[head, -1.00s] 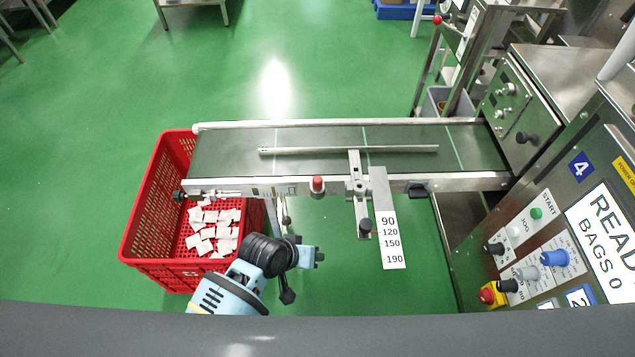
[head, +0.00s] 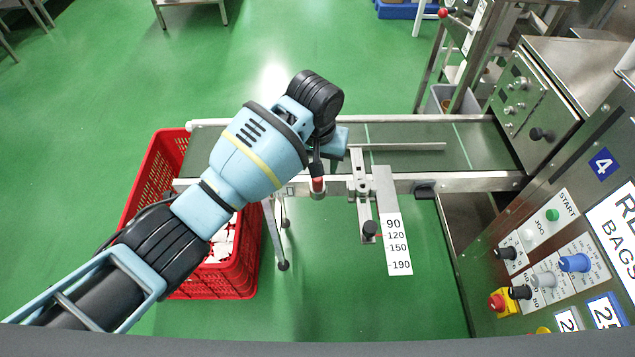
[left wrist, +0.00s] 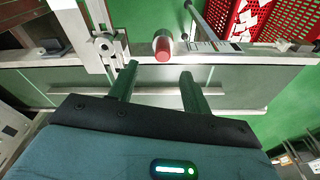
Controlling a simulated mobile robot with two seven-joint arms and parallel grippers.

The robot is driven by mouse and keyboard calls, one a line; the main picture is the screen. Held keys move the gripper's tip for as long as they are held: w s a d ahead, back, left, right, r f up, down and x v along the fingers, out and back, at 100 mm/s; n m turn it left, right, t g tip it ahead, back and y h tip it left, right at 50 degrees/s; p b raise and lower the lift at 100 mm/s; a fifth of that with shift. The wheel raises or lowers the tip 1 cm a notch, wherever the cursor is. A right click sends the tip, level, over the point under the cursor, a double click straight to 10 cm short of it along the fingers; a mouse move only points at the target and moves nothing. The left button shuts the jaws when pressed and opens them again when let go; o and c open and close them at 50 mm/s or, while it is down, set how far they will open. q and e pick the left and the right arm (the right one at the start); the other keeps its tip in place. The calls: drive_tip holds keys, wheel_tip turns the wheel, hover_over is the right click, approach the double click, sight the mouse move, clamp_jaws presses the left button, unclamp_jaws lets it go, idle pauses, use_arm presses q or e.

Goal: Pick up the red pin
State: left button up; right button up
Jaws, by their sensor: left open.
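The red pin (head: 317,184) stands on the near rail of the conveyor, left of the clamp bracket, in the head view. My left arm reaches in from the left over the conveyor, and its gripper (head: 318,165) is just above the pin, partly hidden by the wrist. In the left wrist view the red pin (left wrist: 163,47) is a round red cap beyond the fingertips, roughly midway between them. The two fingers of my left gripper (left wrist: 159,70) are apart with nothing between them. My right gripper does not show.
The conveyor (head: 480,145) carries a metal guide bar (head: 410,147). The clamp bracket (head: 360,187) and number scale (head: 397,240) are right of the pin. A red crate (head: 240,285) of white teabags is at left. The machine panel (head: 550,240) is at right.

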sight(318, 179)
use_arm(q)
drive_tip(key=shift+w+a+f+b, duration=0.15)
drive_tip(key=shift+f+b, duration=0.1)
drive_tip(key=shift+f, duration=0.95)
drive_tip(key=shift+w+d+f+b, duration=0.1)
drive_tip(key=shift+w+f+b, duration=0.15)
drive_tip(key=shift+f, duration=0.95)
drive_tip(key=shift+w+a+f+b, duration=0.1)
drive_tip(key=shift+f+b, duration=0.2)
drive_tip(key=shift+f, duration=1.15)
drive_tip(key=shift+w, duration=0.1)
clamp_jaws()
drive_tip(key=shift+r, duration=0.1)
